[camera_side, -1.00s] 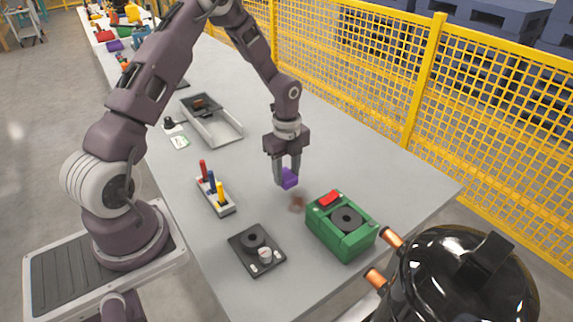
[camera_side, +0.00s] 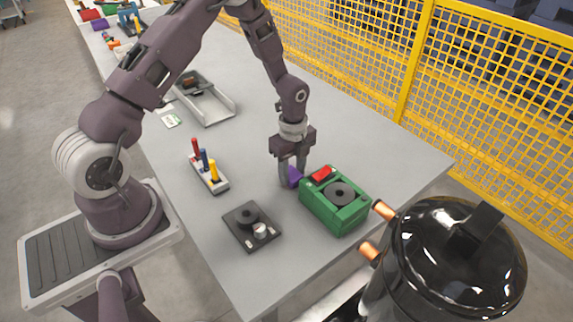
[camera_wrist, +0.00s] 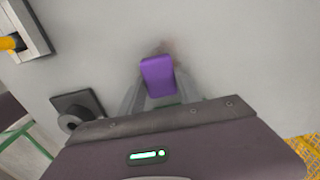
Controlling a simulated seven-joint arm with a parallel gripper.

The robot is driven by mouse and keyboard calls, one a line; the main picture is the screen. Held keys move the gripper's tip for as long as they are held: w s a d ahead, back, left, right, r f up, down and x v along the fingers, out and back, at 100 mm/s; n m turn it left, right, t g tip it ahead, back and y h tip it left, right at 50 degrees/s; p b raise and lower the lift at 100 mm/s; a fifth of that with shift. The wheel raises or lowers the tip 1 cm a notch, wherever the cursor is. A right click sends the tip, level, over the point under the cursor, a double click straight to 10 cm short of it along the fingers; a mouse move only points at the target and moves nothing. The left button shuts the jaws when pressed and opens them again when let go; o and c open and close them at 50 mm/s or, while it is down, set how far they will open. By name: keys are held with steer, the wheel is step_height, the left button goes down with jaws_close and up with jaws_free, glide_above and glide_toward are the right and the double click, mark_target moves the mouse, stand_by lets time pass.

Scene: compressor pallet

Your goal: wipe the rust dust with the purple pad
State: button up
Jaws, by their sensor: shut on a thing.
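My gripper (camera_side: 291,180) points down over the grey table, shut on the purple pad (camera_side: 295,175). The pad is low, at or very near the table top; I cannot tell whether it touches. In the wrist view the purple pad (camera_wrist: 158,76) sits between the two fingers. A faint brownish smear of rust dust (camera_wrist: 168,47) shows on the table just beyond the pad's upper edge, partly covered by it. In the side view the dust is hidden by the gripper and pad.
A green box (camera_side: 335,204) with a red block stands close right of my gripper. A dark plate with a knob (camera_side: 251,228) lies in front, and a rack of coloured pegs (camera_side: 208,168) to the left. A black tank (camera_side: 450,255) with copper stubs stands front right.

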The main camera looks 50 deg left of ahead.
steer(key=shift+d, duration=1.25)
steer(key=shift+a, duration=4)
steer(key=shift+w+a, duration=0.15)
steer(key=shift+w, duration=0.5)
steer(key=shift+w+d, duration=0.2)
steer(key=shift+d, duration=3.9)
steer(key=shift+a, duration=3.85)
steer(key=shift+a+r, duration=0.1)
steer(key=shift+a, duration=0.15)
step_height(320, 180, up, 8)
steer(key=shift+d, duration=0.1)
